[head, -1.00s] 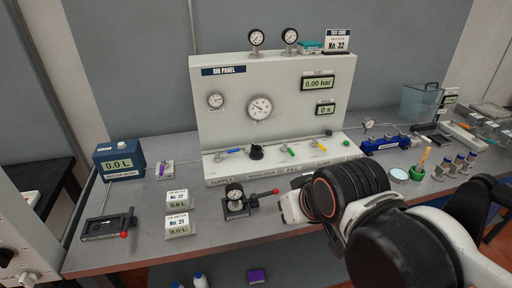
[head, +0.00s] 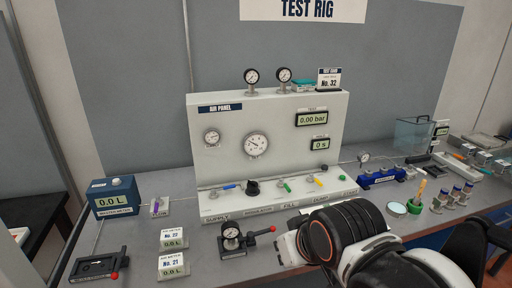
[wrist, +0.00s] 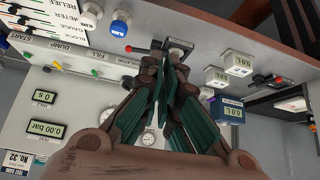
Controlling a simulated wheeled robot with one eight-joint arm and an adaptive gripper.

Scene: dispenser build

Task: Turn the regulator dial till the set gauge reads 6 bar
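The regulator dial (head: 252,188) is a black knob on the sloped front ledge of the air panel (head: 328,150), between the blue and green levers. A large round gauge (head: 256,145) is above it, and a smaller gauge (head: 212,137) is to its left. Their captions and needle readings are too small to read. My gripper (wrist: 165,72) shows in the wrist view with its fingers converging over the panel and bench; no object is visible in it. The gap at the tips is unclear. In the head view its fingers are hidden; my wrist is right of and below the dial, apart from it.
Blue (head: 230,186), green (head: 284,185) and yellow (head: 315,180) levers flank the dial. A gauge block with a red-tipped lever (head: 236,239) stands in front of the panel. Two meters (head: 173,266) are nearer the bench edge. A blue manifold (head: 380,177) is at right.

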